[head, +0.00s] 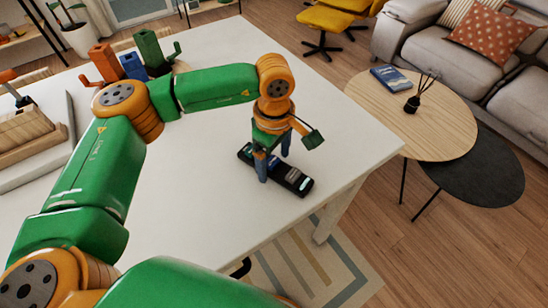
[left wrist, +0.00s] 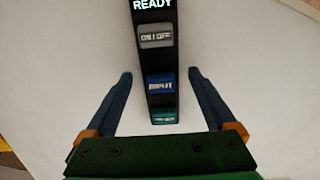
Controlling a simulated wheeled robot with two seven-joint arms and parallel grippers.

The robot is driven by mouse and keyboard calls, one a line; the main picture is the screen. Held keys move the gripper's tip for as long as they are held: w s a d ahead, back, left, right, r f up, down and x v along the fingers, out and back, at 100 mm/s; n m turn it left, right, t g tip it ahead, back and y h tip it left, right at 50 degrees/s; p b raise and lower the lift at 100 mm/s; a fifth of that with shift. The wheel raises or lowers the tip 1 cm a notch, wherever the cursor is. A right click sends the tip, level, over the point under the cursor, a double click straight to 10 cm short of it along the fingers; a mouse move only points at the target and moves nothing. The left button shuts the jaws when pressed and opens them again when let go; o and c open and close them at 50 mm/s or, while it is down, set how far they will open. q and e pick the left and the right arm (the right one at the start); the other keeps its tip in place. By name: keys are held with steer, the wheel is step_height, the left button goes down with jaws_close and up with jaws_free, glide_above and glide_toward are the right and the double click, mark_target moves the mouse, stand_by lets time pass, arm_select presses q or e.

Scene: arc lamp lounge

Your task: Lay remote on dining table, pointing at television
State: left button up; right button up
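The remote (head: 294,180) is a long black bar lying flat on the white dining table (head: 335,125), near its right front corner. In the left wrist view the remote (left wrist: 156,60) shows a lit READY display and several labelled buttons, running lengthwise between the fingers. My left gripper (head: 274,161) points down over the remote, with one blue finger on each long side. In the left wrist view its fingers (left wrist: 159,75) are spread, with gaps to the remote on both sides. My right gripper is out of view. I cannot make out a television.
Red, blue and green upright objects (head: 133,66) stand at the table's far side. A wooden slatted object (head: 22,130) lies at the left. A round wooden coffee table (head: 437,135) and a grey sofa (head: 455,75) stand beyond the right edge. The tabletop around the remote is clear.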

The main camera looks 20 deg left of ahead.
arm_select(q)
steer(key=shift+r, duration=0.35)
step_height(320, 180, up, 12)
steer(key=b, duration=0.1)
steer(key=shift+f+b, duration=0.15)
steer(key=shift+b, duration=0.15)
steer(key=shift+f, duration=0.1)
